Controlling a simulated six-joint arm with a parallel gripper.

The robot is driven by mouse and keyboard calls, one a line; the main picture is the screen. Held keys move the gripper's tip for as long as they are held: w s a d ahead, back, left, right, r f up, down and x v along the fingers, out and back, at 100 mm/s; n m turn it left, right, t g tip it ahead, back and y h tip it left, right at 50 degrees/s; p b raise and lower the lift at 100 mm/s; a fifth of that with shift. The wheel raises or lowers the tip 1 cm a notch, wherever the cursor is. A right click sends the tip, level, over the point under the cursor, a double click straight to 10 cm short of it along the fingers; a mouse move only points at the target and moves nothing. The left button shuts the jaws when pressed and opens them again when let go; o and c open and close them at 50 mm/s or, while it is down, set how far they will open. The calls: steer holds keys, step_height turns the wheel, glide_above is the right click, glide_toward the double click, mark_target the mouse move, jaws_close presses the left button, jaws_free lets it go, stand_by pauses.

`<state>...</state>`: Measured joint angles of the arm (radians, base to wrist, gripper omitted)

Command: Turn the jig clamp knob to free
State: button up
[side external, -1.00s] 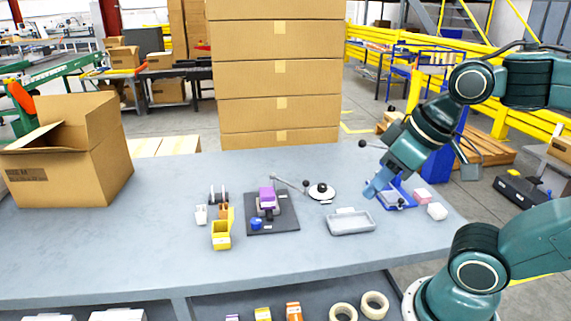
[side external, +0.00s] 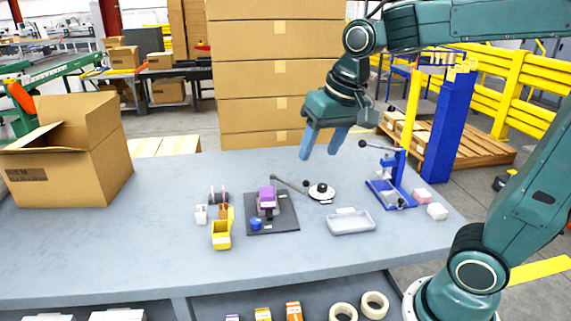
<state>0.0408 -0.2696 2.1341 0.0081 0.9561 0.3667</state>
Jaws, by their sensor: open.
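The jig is a dark square plate (side external: 285,217) in the middle of the table, with a purple block (side external: 267,197) held upright on it. A blue knob (side external: 256,223) sits at the plate's front left; its marking is too small to read. My gripper (side external: 319,156) is open and empty. It hangs in the air above the back of the table, to the right of and higher than the jig, with its two blue fingers apart and pointing down.
An open cardboard box (side external: 75,155) is at far left. The table's front strip is clear.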

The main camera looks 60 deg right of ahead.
steer(key=w+d+f+m+g, duration=0.2)
steer(key=w+f+m, duration=0.25)
steer(key=w, duration=0.85)
steer(key=m+g, duration=0.2)
steer(key=m, duration=0.3)
glide_above(255, 221)
step_height(255, 221, down, 13)
steer(key=shift+w+f, duration=0.2)
steer(key=shift+f, duration=0.1)
steer(key=shift+f, duration=0.15)
steer(key=f, duration=1.3)
steer(key=shift+s+d+f, duration=0.1)
steer(key=shift+s+f, duration=0.1)
steer(key=shift+f, duration=0.05)
steer(key=c, duration=1)
